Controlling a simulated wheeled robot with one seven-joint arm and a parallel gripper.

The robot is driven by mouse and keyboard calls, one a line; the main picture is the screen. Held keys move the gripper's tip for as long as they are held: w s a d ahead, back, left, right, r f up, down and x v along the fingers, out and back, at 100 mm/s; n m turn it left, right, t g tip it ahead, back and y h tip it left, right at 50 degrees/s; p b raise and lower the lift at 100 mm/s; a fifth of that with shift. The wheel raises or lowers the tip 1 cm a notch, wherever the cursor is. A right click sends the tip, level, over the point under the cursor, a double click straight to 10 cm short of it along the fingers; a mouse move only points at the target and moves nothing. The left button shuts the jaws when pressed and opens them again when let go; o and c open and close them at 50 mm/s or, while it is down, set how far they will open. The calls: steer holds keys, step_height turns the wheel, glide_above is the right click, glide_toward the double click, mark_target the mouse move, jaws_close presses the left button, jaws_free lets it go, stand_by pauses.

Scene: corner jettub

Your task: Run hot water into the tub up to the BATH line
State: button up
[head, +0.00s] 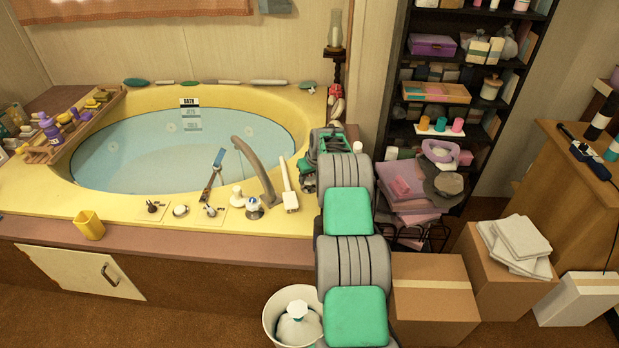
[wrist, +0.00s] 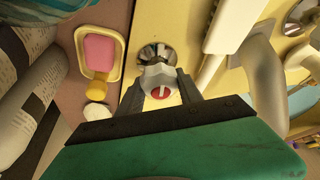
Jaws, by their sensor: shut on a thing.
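The yellow tub (head: 285,98) holds pale blue water (head: 130,165). A BATH plate (head: 189,102) is on its far inner wall, with fainter marks below it that look submerged; the exact water level against the line is hard to tell. A grey curved spout (head: 258,170) rises from the near rim; I cannot make out a stream. A blue-capped tap (head: 254,207) stands at its base. In the wrist view my gripper (wrist: 160,80) is shut on a silver tap knob with a red cap (wrist: 160,92), above a round chrome base. My arm hides this tap in the head view.
A pink soap in a yellow dish (wrist: 99,52) lies near the red-capped knob. A yellow cup (head: 89,224) stands on the front ledge. A white bin (head: 275,311) and cardboard boxes (head: 433,296) crowd the floor.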

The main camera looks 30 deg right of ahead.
steer(key=shift+f+m+h+b, duration=0.1)
steer(key=shift+m+h+b, duration=0.35)
steer(key=shift+m, duration=0.95)
steer(key=o, duration=1.4)
steer(key=shift+c, duration=0.2)
steer(key=p+v, duration=0.1)
steer(key=v, duration=0.7)
